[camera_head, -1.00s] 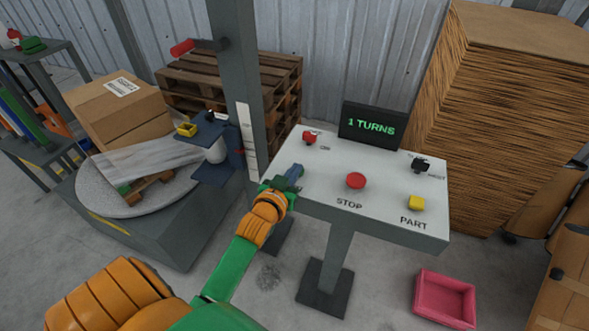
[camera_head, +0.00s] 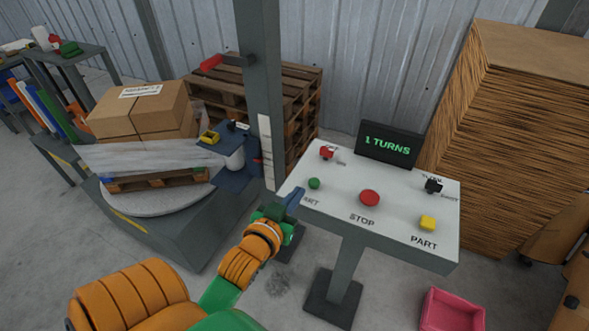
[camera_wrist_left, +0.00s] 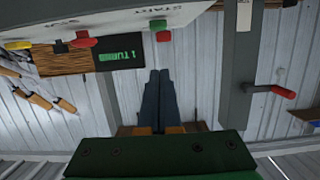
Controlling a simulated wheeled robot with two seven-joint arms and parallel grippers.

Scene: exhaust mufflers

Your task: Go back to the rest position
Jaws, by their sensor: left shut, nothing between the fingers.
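My left gripper (camera_head: 294,200) is at the left front edge of the white control panel (camera_head: 330,212) in the head view. Its fingers are shut and empty, and they also show in the left wrist view (camera_wrist_left: 159,76). The green button (camera_head: 314,183) on the panel lies just beyond the fingertips, apart from them. My right gripper is not in view.
The panel has a red stop button (camera_head: 369,198), a yellow button (camera_head: 427,222) and a screen (camera_head: 388,147) reading "1 TURNS". Left of it are a grey post (camera_head: 258,90) and a turntable (camera_head: 150,202) with a wrapped, boxed pallet. A pink bin (camera_head: 452,312) stands front right.

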